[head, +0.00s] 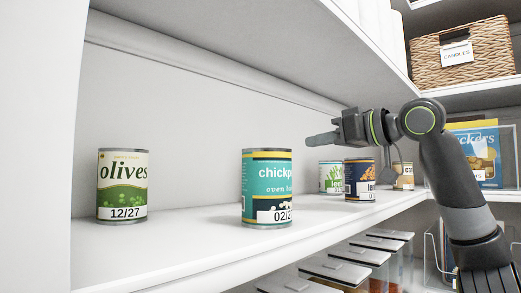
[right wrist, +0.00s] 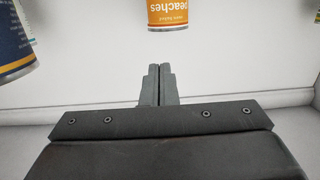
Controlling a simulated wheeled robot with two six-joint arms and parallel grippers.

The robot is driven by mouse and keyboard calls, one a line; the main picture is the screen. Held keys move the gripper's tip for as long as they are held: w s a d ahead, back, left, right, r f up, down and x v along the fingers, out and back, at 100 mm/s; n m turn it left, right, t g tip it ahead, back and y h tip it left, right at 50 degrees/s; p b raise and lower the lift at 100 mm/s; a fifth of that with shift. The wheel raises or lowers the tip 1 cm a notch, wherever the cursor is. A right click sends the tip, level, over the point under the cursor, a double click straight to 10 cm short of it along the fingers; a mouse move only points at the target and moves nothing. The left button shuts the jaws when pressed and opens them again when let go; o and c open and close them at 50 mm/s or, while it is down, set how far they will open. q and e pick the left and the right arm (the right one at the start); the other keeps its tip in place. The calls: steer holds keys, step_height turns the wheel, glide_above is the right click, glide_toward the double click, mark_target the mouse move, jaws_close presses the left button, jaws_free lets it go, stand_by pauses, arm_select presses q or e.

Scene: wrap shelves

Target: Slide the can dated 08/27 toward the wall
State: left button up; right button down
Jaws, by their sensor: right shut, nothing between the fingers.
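No can in view has a readable 08/27 date. The olives can (head: 122,190) reads 12/27, and the chickpeas can (head: 266,190) shows a date starting 02/2. A blue can with an orange picture (head: 358,176) stands farther along; its date is too small to read. Behind it are a white-and-green can (head: 331,177) and another can (head: 403,174), partly hidden. My right gripper (head: 312,141) is shut and empty, above the shelf near the chickpeas can. In the right wrist view, an orange peaches can (right wrist: 168,14) is beyond the fingertips, without visible contact. My left gripper is out of view.
The white shelf (head: 190,238) has free room between the olives and chickpeas cans. The wall (head: 205,110) runs behind them, and another shelf board hangs above. A wicker basket (head: 440,65) and a yellow-and-blue crackers box (head: 478,160) stand at right. A blue can (right wrist: 14,45) is at left in the wrist view.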

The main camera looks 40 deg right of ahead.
steer(key=shift+g+y, duration=0.3)
steer(key=p+x, duration=0.2)
steer(key=x, duration=0.2)
steer(key=p+x, duration=0.2)
steer(key=x, duration=0.2)
steer(key=p+x, duration=0.3)
steer(key=x, duration=0.1)
steer(key=shift+a+r, duration=0.35)
steer(key=shift+r, duration=0.05)
steer(key=shift+w+f, duration=0.1)
steer(key=shift+f, duration=0.15)
steer(key=shift+s+f+b, duration=0.2)
steer(key=shift+f+b, duration=0.2)
steer(key=shift+b, duration=0.05)
steer(key=shift+a+f, duration=0.1)
steer(key=shift+f, duration=0.05)
steer(key=shift+s+f+b, duration=0.1)
steer(key=shift+s+b, duration=0.45)
steer(key=shift+b, duration=0.1)
steer(key=shift+s+a, duration=0.1)
steer(key=shift+s, duration=0.2)
